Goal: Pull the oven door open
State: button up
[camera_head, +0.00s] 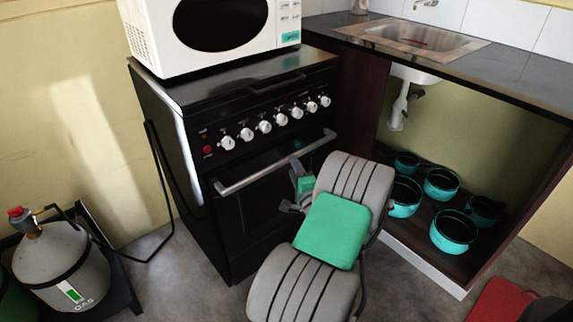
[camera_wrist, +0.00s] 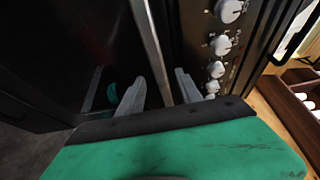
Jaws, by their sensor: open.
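The black oven (camera_head: 230,165) stands by the wall, and its door (camera_head: 245,215) looks shut, flush with the front. A straight grey metal handle (camera_head: 255,172) runs across the top of the door. My gripper (camera_head: 293,186) is at the right half of the handle, partly hidden behind my grey and green arm. In the wrist view, my gripper (camera_wrist: 160,90) is open, with the handle (camera_wrist: 152,45) running between its two pale fingers. I see gaps beside the bar; contact cannot be told.
White knobs (camera_head: 264,126) line the panel above the handle. A white microwave (camera_head: 210,35) sits on the stove top. A gas cylinder (camera_head: 62,268) stands at left. Teal pots (camera_head: 453,230) are under the sink counter at right. Open grey floor lies before the oven.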

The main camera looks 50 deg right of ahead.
aim_at(288, 162)
jog(key=x, duration=0.4)
jog(key=shift+w, duration=0.45)
jog(key=shift+c, duration=0.4)
grip_shut()
jog(key=shift+a, duration=0.1)
dwell(0.4)
